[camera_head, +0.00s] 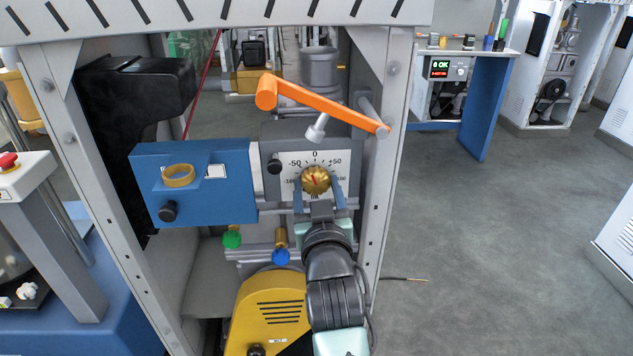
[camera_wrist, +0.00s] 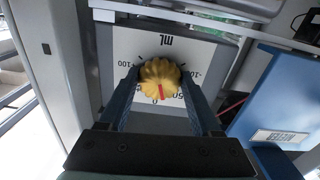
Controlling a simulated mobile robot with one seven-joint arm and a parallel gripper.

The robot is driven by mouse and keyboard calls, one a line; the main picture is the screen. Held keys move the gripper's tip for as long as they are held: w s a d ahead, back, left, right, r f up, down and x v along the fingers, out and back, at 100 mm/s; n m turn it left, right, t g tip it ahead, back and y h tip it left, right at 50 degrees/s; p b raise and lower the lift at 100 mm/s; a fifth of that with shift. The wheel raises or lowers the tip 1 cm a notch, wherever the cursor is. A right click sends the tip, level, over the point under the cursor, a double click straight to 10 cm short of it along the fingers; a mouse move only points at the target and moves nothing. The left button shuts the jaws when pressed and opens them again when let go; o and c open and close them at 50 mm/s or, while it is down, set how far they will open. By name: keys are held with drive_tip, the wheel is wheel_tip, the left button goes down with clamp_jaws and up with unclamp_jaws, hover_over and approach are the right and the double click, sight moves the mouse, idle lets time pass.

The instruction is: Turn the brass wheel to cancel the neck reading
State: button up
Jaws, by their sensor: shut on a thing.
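The brass wheel (camera_head: 316,180) is a fluted knob with a red mark, in the middle of a white dial plate (camera_head: 284,184) marked from -100 through 0 to +100. My gripper (camera_head: 317,188) reaches it from below, with one blue finger on either side, and is shut on it. The wrist view shows the brass wheel (camera_wrist: 160,76) between both fingers of my gripper (camera_wrist: 160,82), with the dial upside down. The red mark appears to point between 0 and -50, nearer 0. The fingers hide part of the scale.
An orange lever (camera_head: 322,106) hangs just above the dial. A blue box (camera_head: 200,205) with a brass ring (camera_head: 179,176) stands left. Green (camera_head: 232,238) and blue (camera_head: 281,257) knobs and a yellow housing (camera_head: 268,310) lie below. A frame post (camera_head: 385,150) bounds the right.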

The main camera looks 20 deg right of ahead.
drive_tip(key=n+p, duration=0.2)
drive_tip(key=n, duration=0.3)
drive_tip(key=shift+d+r+n, duration=0.1)
drive_tip(key=shift+n, duration=0.3)
idle(0.4)
drive_tip(key=o, duration=1.4)
drive_tip(key=shift+c, duration=0.2)
drive_tip(key=p+v, duration=0.1)
drive_tip(key=v, duration=1.2)
drive_tip(key=shift+p, duration=0.3)
